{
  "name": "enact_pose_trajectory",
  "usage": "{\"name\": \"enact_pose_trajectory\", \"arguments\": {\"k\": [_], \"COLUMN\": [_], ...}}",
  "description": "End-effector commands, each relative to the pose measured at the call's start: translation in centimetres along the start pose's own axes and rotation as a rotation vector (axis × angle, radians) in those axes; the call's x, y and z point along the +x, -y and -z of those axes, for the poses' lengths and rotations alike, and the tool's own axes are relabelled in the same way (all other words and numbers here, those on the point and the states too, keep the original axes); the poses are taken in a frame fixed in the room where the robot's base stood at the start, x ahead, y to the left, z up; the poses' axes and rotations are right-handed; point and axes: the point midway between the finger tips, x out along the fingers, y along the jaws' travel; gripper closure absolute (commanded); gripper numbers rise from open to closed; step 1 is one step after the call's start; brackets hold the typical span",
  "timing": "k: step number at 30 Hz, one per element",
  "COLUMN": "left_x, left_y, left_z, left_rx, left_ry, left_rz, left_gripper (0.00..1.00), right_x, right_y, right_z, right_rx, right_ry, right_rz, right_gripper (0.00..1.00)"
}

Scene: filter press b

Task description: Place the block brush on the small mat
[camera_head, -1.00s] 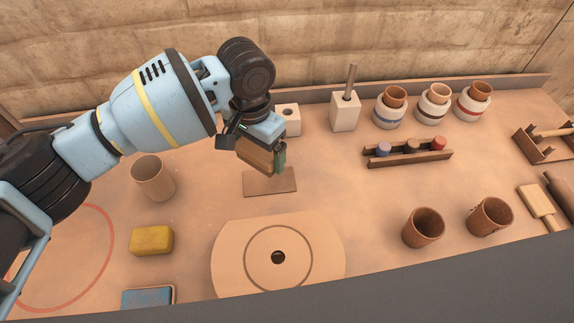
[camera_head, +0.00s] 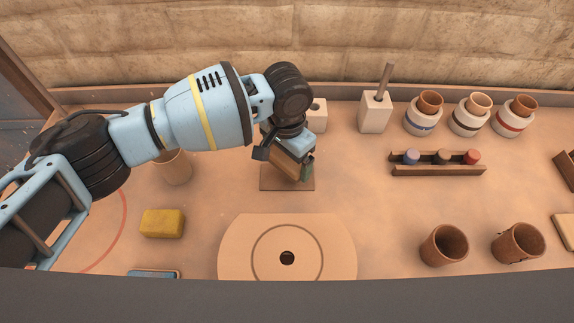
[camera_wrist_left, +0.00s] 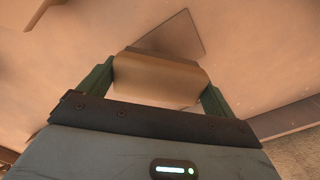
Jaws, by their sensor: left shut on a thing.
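The block brush (camera_head: 284,164) is a tan-brown block held in my left gripper (camera_head: 293,166), which is shut on it. In the left wrist view the brush (camera_wrist_left: 160,78) lies between the two green fingers. The small mat (camera_head: 269,184) is a thin brown rectangle on the table, partly hidden by the brush and gripper. Its corner also shows beyond the brush in the left wrist view (camera_wrist_left: 182,33). The brush overlaps the mat in the head view; I cannot tell whether it touches it. My right gripper is not in view.
A round-marked board (camera_head: 240,245) lies in front of the mat. A yellow sponge (camera_head: 162,223) and a beaker (camera_head: 175,168) are to the left. A white holed block (camera_head: 317,114) stands behind; a rack (camera_head: 437,170) and cups (camera_head: 444,246) are to the right.

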Motion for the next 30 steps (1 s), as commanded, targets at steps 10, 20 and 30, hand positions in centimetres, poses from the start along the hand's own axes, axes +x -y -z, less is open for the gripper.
{"name": "enact_pose_trajectory", "arguments": {"k": [10,20,30], "left_x": [2.5,3.6,4.0], "left_y": [-0.1,0.0,0.0], "left_z": [-0.1,0.0,0.0], "left_rx": [0.0,0.001,0.001], "left_ry": [0.003,-0.001,-0.001], "left_rz": [0.0,0.001,0.001], "left_gripper": [0.38,0.38,0.0], "right_x": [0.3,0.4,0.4], "right_y": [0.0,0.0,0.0], "right_z": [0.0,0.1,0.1], "right_rx": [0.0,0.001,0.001], "right_ry": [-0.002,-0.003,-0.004], "right_rz": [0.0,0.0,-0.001], "right_gripper": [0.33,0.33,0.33]}}
